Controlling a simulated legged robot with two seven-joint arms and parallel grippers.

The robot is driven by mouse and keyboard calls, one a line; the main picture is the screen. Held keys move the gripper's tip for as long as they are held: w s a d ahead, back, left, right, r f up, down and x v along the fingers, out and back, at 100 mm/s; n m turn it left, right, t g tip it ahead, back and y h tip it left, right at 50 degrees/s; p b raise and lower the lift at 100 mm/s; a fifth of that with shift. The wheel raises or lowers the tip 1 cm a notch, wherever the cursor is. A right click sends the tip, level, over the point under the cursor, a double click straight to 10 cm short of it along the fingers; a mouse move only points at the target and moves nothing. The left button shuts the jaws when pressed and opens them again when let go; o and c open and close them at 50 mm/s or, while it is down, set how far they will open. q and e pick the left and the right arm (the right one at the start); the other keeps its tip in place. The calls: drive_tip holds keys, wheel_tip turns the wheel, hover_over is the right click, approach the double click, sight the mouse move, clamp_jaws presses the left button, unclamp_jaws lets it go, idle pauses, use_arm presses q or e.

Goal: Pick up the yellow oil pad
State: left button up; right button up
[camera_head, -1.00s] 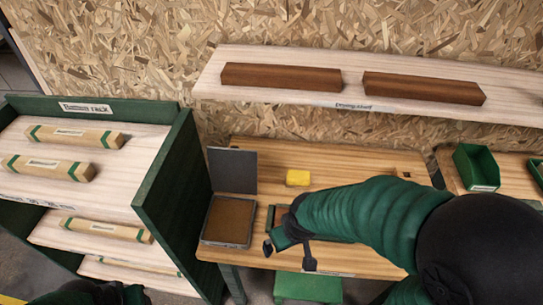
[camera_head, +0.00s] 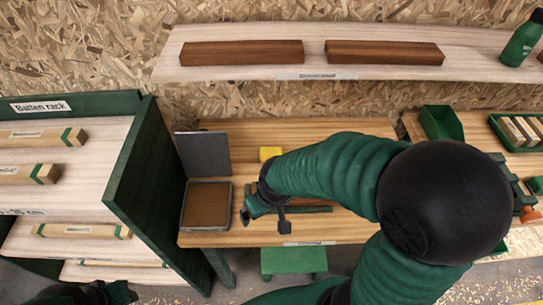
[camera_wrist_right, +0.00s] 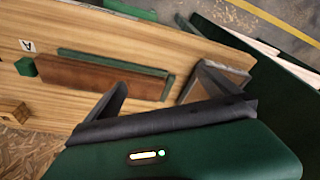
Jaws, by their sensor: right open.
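The yellow oil pad (camera_head: 270,153) is a small yellow block at the back of the wooden bench in the head view. My right arm partly covers its right lower side. My right gripper (camera_head: 265,221) is open and empty over the front of the bench, nearer to me than the pad and apart from it. Its dark fingers (camera_wrist_right: 155,103) also show in the right wrist view, where I cannot make out the pad. A dark part of my left arm shows at the bottom left of the head view; its jaws cannot be made out.
A brown wooden bar (camera_wrist_right: 108,76) lies in a green holder beneath my right gripper. An open grey box (camera_head: 207,206) with a raised lid stands left. The batten rack (camera_head: 143,170) borders the bench; a shelf (camera_head: 310,68) hangs above. Green bins (camera_head: 441,123) stand right.

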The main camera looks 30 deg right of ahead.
drive_tip(key=w+d+m+h+b, duration=0.1)
drive_tip(key=w+d+m+b, duration=0.3)
drive_tip(key=w, duration=0.6)
drive_tip(key=m+h+b, duration=0.1)
drive_tip(key=m+b, duration=0.1)
drive_tip(key=b, duration=0.1)
approach(271, 152)
drive_tip(key=shift+t, duration=0.5)
drive_tip(key=x, duration=0.5)
drive_tip(key=shift+s+d+f+b, duration=0.1)
drive_tip(key=shift+s+f+b, duration=0.2)
drive_tip(key=shift+f+b, duration=0.15)
drive_tip(key=x, duration=0.4)
drive_tip(key=shift+w+d+f, duration=0.1)
drive_tip(key=shift+d+f, duration=0.05)
drive_tip(key=shift+f, duration=0.25)
drive_tip(key=shift+w+f, duration=0.2)
drive_tip(key=shift+s+r, duration=0.15)
drive_tip(key=c, duration=1.5)
